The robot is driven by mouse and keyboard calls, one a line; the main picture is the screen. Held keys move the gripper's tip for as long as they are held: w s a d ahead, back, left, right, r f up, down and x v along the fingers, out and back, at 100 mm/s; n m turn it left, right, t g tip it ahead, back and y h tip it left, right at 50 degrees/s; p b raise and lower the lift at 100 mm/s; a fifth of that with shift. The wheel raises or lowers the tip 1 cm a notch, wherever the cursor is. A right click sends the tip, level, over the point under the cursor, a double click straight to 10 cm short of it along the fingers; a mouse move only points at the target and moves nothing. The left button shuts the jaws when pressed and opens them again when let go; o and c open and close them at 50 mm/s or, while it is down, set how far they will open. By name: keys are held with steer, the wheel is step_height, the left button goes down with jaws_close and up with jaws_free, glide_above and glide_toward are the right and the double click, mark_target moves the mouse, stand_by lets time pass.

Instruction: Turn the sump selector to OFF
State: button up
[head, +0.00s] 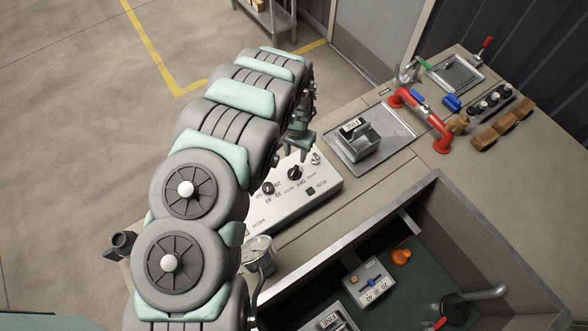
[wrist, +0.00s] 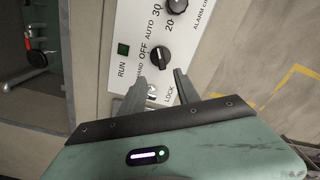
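The sump selector is a black round knob (head: 295,172) on a white control panel (head: 290,207), with HAND, OFF and AUTO lettering beside it. It also shows in the wrist view (wrist: 158,58); I cannot tell surely which label its pointer faces. My gripper (wrist: 160,79) is open, its two fingers apart and empty. In the wrist view the fingertips lie just below the knob, on either side of the small metal lock (wrist: 152,90). In the head view my gripper (head: 301,142) is by the panel's far end, partly hidden by my arm.
A second knob (wrist: 177,5) with number marks and a dark green RUN lamp (wrist: 123,49) share the panel. A gauge (head: 258,250) stands at its near side. A tray with a FINE box (head: 357,140), a red handle (head: 420,118) and an open sink (head: 440,210) lie to the right.

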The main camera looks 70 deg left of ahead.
mark_target(294, 170)
steer(key=f, duration=0.4)
steer(key=f+p, duration=0.1)
steer(key=f, duration=0.4)
steer(key=shift+s+d+f, duration=0.1)
steer(key=shift+s+d, duration=0.05)
steer(key=shift+s, duration=0.05)
steer(key=shift+f, duration=0.7)
steer(key=shift+c, duration=0.6)
jaws_close()
